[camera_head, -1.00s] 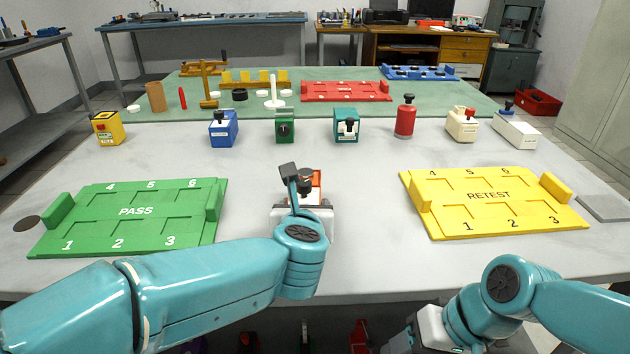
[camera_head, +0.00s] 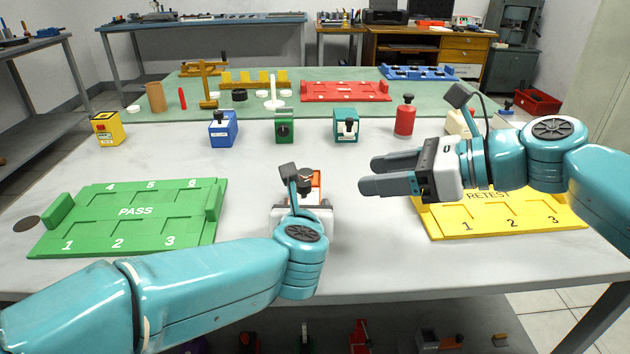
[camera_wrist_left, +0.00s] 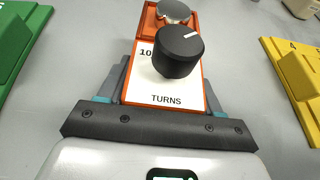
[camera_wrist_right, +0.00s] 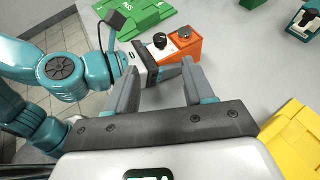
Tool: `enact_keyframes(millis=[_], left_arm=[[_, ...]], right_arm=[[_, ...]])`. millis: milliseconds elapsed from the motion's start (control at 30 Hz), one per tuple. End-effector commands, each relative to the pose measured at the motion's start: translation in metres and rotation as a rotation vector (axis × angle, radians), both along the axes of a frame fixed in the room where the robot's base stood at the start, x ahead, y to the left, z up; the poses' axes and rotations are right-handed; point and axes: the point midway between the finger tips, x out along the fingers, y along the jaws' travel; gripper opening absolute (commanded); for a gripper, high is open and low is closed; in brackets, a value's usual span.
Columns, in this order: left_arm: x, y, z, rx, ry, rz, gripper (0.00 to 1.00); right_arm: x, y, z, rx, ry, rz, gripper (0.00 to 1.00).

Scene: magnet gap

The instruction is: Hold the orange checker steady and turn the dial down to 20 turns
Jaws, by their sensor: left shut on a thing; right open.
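The orange checker (camera_head: 315,188) stands on the grey table between the green and yellow trays, mostly hidden behind my left wrist in the head view. In the left wrist view its white face reads "TURNS" and bears a black dial (camera_wrist_left: 178,52) with a white mark; part of a "10" shows beside it. A silver knob (camera_wrist_left: 173,11) sits behind the dial. My left gripper (camera_wrist_left: 160,95) is shut on the checker's sides. My right gripper (camera_head: 367,177) is open and empty, above the table to the right of the checker; in the right wrist view the checker (camera_wrist_right: 183,48) lies beyond its fingers.
The green PASS tray (camera_head: 137,212) lies left and the yellow RETEST tray (camera_head: 500,228) right, partly under my right arm. A row of devices, including a teal one (camera_head: 346,126) and a red one (camera_head: 405,118), stands behind. Bare table lies between the checker and that row.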

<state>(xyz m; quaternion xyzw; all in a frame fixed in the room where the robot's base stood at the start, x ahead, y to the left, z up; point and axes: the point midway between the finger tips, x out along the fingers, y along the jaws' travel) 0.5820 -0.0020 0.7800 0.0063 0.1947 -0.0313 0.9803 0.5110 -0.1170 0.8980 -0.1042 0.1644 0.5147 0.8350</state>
Motion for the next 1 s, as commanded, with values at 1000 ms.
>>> enact_keyframes(millis=[1000], left_arm=[[0.0, 0.0, -0.001, 0.001, 0.003, 0.001, 0.27]], right_arm=[[0.048, 0.097, -0.045, 0.001, 0.003, -0.002, 0.53]])
